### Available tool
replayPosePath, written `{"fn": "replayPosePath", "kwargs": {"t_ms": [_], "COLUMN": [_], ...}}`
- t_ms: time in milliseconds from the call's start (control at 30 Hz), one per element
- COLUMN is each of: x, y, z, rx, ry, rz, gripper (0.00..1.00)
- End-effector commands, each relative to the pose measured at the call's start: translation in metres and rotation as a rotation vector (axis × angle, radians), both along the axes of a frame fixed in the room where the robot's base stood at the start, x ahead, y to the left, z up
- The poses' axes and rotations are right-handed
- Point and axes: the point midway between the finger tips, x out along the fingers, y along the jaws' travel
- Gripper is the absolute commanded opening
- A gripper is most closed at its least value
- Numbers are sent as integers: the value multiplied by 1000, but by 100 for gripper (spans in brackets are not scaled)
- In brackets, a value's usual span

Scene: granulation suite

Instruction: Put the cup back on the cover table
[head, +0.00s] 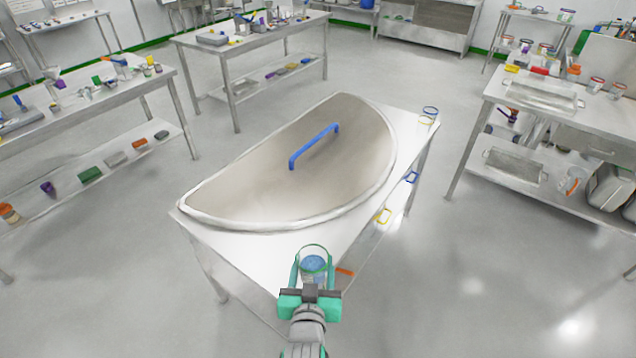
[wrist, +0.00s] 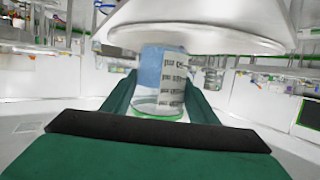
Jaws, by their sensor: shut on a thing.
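The clear cup (head: 314,266) has a green rim and blue contents. My gripper (head: 313,275) is shut on it, with one green finger on each side. In the wrist view the cup (wrist: 160,85) sits between the fingers, with printed text on its side and its green rim low in the picture. The cover table (head: 250,245) is a metal table bearing a large half-round cover (head: 240,180) with a blue handle. The cup is at the table's near edge in the head view; I cannot tell whether it touches the top.
A second clear cup (head: 430,114) stands at the table's far right corner. Yellow (head: 383,216) and blue (head: 411,177) items show below the right edge. Side tables with tools stand left and right; floor between is clear.

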Motion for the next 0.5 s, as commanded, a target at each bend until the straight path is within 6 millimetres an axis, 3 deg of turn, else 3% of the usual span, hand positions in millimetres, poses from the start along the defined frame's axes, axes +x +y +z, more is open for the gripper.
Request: {"fn": "replayPosePath", "kwargs": {"t_ms": [433, 500], "x": [88, 98], "y": [-8, -9], "z": [-39, -53], "rx": [0, 0], "ry": [-1, 3], "rz": [-1, -1], "gripper": [25, 25]}}
